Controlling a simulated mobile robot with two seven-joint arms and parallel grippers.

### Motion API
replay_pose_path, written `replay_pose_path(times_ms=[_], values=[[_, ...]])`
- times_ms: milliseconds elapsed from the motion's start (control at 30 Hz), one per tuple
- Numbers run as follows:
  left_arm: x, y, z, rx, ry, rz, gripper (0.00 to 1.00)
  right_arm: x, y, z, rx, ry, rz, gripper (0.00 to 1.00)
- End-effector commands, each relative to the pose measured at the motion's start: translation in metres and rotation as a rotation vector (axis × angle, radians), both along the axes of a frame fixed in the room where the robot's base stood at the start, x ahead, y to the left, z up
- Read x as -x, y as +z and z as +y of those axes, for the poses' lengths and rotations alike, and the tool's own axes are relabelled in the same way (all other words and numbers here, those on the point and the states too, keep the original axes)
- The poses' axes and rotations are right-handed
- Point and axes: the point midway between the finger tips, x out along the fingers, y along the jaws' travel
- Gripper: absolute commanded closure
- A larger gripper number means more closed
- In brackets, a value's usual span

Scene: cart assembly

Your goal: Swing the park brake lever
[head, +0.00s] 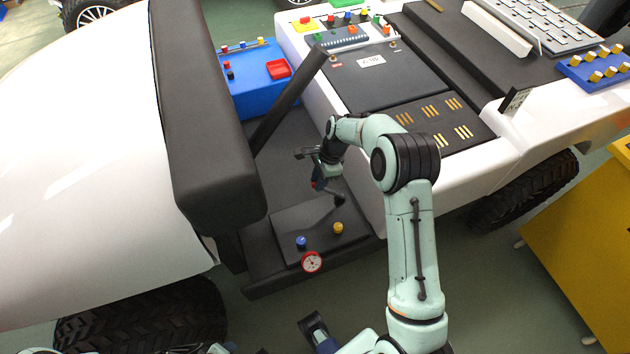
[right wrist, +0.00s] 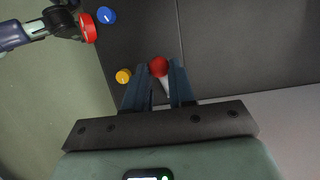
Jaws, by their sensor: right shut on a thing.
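The park brake lever shows in the right wrist view as a red knob (right wrist: 158,66) on a pale rod. In the head view its short grey rod (head: 333,195) rises at a tilt from the dark floor panel of the cart. My right gripper (head: 318,178) is over the lever's upper end, and its two dark blue fingers (right wrist: 158,88) are shut on the lever, one on each side. The fingers partly hide the rod. My left gripper (head: 315,328) is low in the head view, in front of the cart's sill; its finger opening is unclear.
A blue knob (head: 301,243), a yellow knob (head: 338,228) and a red-rimmed gauge (head: 311,262) stand near the panel's front edge. A dark seat back (head: 200,110) rises at left, and a slanted dark bar (head: 288,100) stands behind my right gripper. A yellow cabinet (head: 585,240) is at right.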

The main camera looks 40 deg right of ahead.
Motion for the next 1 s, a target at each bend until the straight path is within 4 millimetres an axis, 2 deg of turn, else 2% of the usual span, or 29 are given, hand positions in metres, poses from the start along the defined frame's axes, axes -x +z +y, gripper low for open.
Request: replay_pose_path(times_ms=[833,867,933,1000], values=[[-0.002,0.009,0.0,0.0,0.0,-0.002,0.57,0.002,0.009,-0.013,-0.001,-0.001,-0.002,0.93],[-0.002,0.009,0.0,0.0,0.0,-0.002,0.57,0.002,0.009,-0.012,-0.001,-0.001,-0.002,0.7],[-0.002,0.009,0.0,0.0,0.0,-0.002,0.57,0.002,0.009,-0.012,-0.001,-0.001,-0.002,0.47],[-0.002,0.009,0.0,0.0,0.0,-0.002,0.57,0.002,0.009,-0.012,-0.001,0.001,-0.001,0.46]])
